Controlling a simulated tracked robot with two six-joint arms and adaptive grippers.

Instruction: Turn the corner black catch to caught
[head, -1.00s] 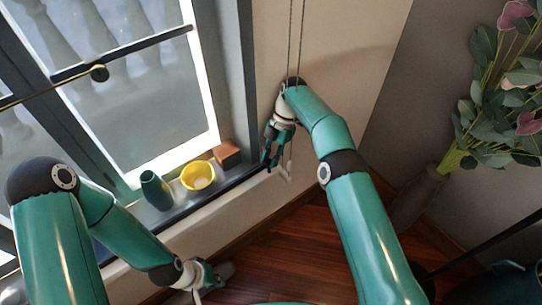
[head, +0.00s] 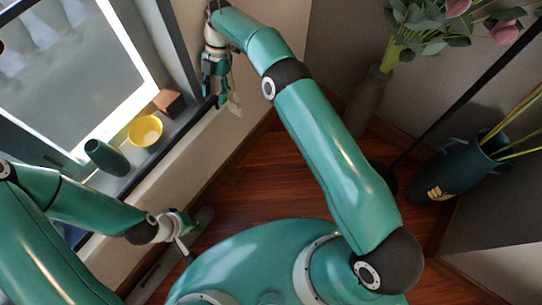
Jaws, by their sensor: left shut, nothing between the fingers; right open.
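I cannot make out a black catch for certain in the head view. A small dark rounded piece (head: 3,46) is cut off at the left edge, beside the window pane, and I cannot tell whether it is the catch. My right gripper (head: 219,92) is at the upper middle, in front of the beige wall just right of the sill. It is open, its fingers point down the picture, and it appears empty. My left gripper (head: 188,232) is low, below the sill and over the floor side, shut with nothing in it.
On the window sill stand a dark green vase (head: 106,157), a yellow bowl (head: 145,131) and a brown block (head: 168,102). A tall flower vase (head: 369,103) and a dark teal pot (head: 449,172) stand at right. Wooden floor (head: 262,180) between is open.

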